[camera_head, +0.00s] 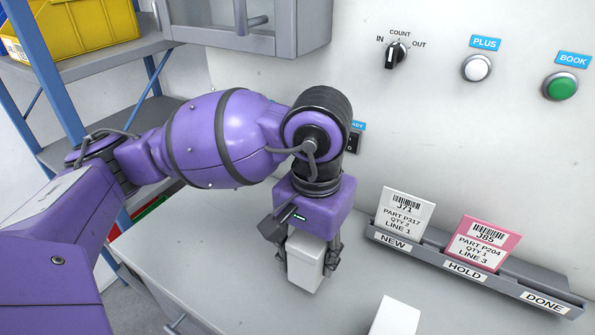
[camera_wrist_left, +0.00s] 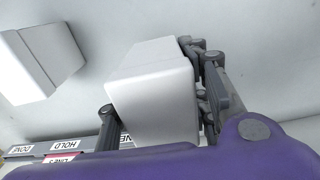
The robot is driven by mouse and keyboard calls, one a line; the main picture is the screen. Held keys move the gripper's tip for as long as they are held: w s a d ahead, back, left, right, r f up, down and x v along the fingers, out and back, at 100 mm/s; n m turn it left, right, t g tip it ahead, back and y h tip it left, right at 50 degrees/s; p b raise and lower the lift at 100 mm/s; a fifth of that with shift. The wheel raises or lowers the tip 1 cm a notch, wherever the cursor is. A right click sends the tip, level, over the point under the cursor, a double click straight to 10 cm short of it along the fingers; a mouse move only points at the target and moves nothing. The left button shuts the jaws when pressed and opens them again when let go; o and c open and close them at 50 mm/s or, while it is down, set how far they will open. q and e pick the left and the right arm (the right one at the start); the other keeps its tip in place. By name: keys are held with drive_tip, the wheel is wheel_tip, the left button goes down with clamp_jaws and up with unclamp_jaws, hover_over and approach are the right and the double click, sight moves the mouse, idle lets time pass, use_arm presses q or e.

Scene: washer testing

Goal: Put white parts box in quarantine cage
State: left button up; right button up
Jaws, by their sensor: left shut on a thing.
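A white box (camera_head: 305,262) is held between the fingers of my left gripper (camera_head: 309,258), which points down over the grey worktop. In the left wrist view the same box (camera_wrist_left: 152,95) fills the space between the gripper's fingers (camera_wrist_left: 160,105). I cannot tell whether its base touches the worktop. A second white box (camera_head: 395,318) stands apart to the right, cut by the bottom edge. It also shows at the upper left of the left wrist view (camera_wrist_left: 30,62). A grey framed unit with a handle (camera_head: 250,38) is at the top; I cannot tell whether it is the quarantine cage. My right gripper is not in view.
A card rack (camera_head: 470,268) labelled NEW, HOLD and DONE holds a white card (camera_head: 403,215) and a pink card (camera_head: 481,243). The panel behind has a knob (camera_head: 395,55), a white button (camera_head: 477,67) and a green button (camera_head: 560,87). A yellow bin (camera_head: 75,25) sits on the blue-framed shelf.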

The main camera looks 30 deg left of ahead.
use_arm(q)
drive_tip(key=shift+w+a+f, duration=0.15)
drive_tip(key=shift+f, duration=0.1)
drive_tip(key=shift+w+a+f, duration=0.1)
drive_tip(key=shift+f, duration=0.8)
drive_tip(key=shift+w+a+f, duration=0.1)
drive_tip(key=shift+f, duration=0.8)
drive_tip(key=shift+f, duration=0.2)
drive_tip(key=o, duration=1.3)
